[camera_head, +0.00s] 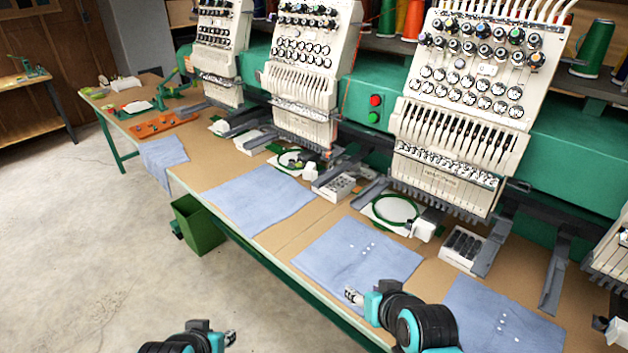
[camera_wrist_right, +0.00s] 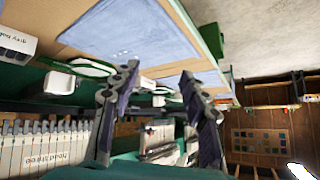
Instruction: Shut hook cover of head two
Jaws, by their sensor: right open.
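A multi-head embroidery machine stands along the table, with a left head (camera_head: 217,45), a middle head (camera_head: 303,75) and a right head (camera_head: 465,105). Which is head two I cannot read in the head view. The wrist view shows a panel lettered "head three" (camera_wrist_right: 42,143). White hook housings sit under the heads, one by the right head's hoop (camera_head: 426,227); the state of their covers is too small to tell. My right gripper (camera_head: 354,296) is over the table's front edge; its fingers are spread and empty in the wrist view (camera_wrist_right: 159,75). My left gripper (camera_head: 230,338) is low at the bottom; its jaws are unclear.
Blue cloths (camera_head: 335,257) lie along the table front. Green hoops (camera_head: 395,209), boxes of small parts (camera_head: 462,247) and grey arms crowd the space under the heads. A green bin (camera_head: 200,225) stands on the floor. The floor in front is clear.

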